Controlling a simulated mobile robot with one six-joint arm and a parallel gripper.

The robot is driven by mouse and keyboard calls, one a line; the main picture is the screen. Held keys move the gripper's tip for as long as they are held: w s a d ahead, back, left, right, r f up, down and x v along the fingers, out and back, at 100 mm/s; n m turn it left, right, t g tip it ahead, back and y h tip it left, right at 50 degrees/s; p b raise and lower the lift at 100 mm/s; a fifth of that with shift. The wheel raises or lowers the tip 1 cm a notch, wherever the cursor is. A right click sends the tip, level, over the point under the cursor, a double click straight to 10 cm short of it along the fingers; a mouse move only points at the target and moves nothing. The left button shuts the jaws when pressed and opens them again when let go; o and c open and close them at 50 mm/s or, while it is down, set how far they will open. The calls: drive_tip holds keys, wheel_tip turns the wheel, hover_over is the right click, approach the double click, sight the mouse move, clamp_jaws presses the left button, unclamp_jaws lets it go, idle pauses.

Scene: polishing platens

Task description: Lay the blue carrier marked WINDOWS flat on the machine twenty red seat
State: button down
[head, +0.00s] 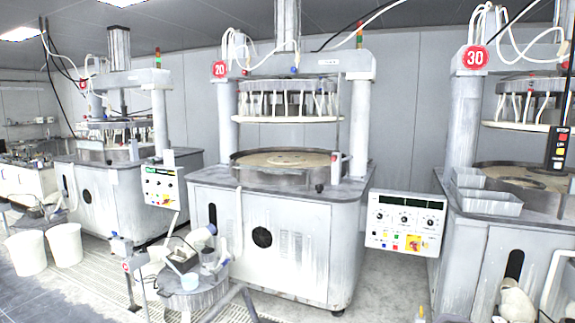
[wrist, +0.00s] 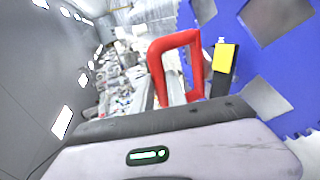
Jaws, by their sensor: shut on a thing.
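The blue carrier (wrist: 290,75) fills the right of the wrist view, a flat plate with toothed edges and several pale window-like openings. No lettering is readable on it. My gripper (wrist: 205,65) is shut on the carrier, with a red loop-shaped part and a dark part with a yellow patch against it; the exact contact is hard to see. Machine twenty (head: 275,220) stands mid-picture in the head view under a red 20 sign (head: 220,69). Its round sand-coloured platen (head: 255,160) lies inside a metal rim. I cannot make out a red seat. Neither carrier nor gripper shows in the head view.
Machine twenty's raised upper plate (head: 288,119) hangs above the platen between two columns. A control box (head: 405,222) stands at its front right, and a small cluttered round stand (head: 192,290) at its front left. Machine 30 (head: 500,235) is at the right, with grey trays (head: 488,202).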

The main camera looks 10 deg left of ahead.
drive_tip(key=shift+w+r, duration=0.1)
drive_tip(key=shift+r, duration=0.1)
wheel_tip(320, 180, up, 7)
drive_tip(key=p, duration=0.4)
drive_tip(key=shift+f, duration=0.15)
idle(0.4)
